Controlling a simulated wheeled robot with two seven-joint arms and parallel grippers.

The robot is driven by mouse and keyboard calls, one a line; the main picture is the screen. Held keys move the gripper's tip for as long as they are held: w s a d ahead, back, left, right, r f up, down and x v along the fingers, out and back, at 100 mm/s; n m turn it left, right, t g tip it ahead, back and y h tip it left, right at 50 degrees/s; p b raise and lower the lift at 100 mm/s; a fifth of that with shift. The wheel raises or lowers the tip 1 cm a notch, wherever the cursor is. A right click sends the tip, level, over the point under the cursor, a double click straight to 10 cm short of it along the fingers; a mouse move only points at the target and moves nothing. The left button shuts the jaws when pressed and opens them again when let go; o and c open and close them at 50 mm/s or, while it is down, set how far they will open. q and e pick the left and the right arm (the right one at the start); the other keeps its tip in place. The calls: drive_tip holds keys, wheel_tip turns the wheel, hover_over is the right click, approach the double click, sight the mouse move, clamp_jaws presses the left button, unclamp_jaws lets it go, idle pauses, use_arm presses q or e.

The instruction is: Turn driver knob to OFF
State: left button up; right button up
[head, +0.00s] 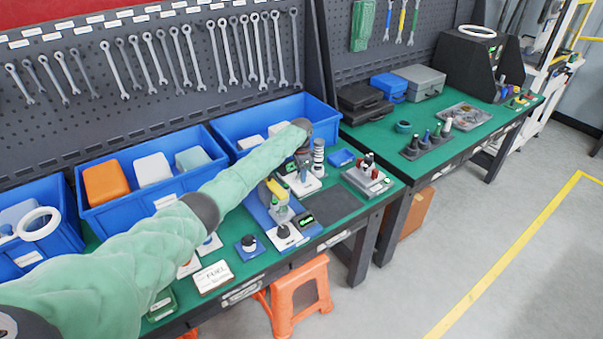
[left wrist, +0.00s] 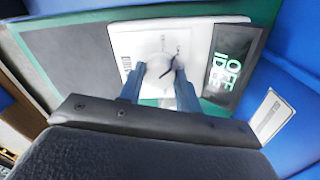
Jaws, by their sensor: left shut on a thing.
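My left arm reaches across the bench in the head view, and its gripper (head: 303,167) points down at a white panel (head: 306,187). In the left wrist view, the two fingers of my left gripper (left wrist: 160,88) are closed around the driver knob (left wrist: 160,68), a pale round knob with a dark pointer line. The knob sits on the white panel (left wrist: 201,42). A black display (left wrist: 229,62) beside it shows green text that looks like "OFF" and "IDLE". In the head view the knob is hidden by the gripper. My right gripper is not in view.
Blue bins (head: 150,203) line the back of the green bench (head: 335,203). Another fixture (head: 283,213) with a yellow part stands in front of my gripper. A grey block with red-topped parts (head: 368,181) is to the right. An orange stool (head: 300,290) stands below the front edge.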

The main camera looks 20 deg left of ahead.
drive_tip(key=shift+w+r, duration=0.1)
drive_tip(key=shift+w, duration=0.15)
use_arm(q)
drive_tip(key=o, duration=1)
drive_tip(key=shift+c, duration=0.2)
drive_tip(key=shift+r, duration=0.2)
drive_tip(key=r+b, duration=0.1)
drive_tip(key=r, duration=0.1)
drive_tip(key=r+b, duration=0.1)
drive_tip(key=r, duration=0.2)
drive_tip(key=shift+w+r+b, duration=0.2)
drive_tip(key=shift+r+b, duration=0.15)
drive_tip(key=shift+r, duration=0.85)
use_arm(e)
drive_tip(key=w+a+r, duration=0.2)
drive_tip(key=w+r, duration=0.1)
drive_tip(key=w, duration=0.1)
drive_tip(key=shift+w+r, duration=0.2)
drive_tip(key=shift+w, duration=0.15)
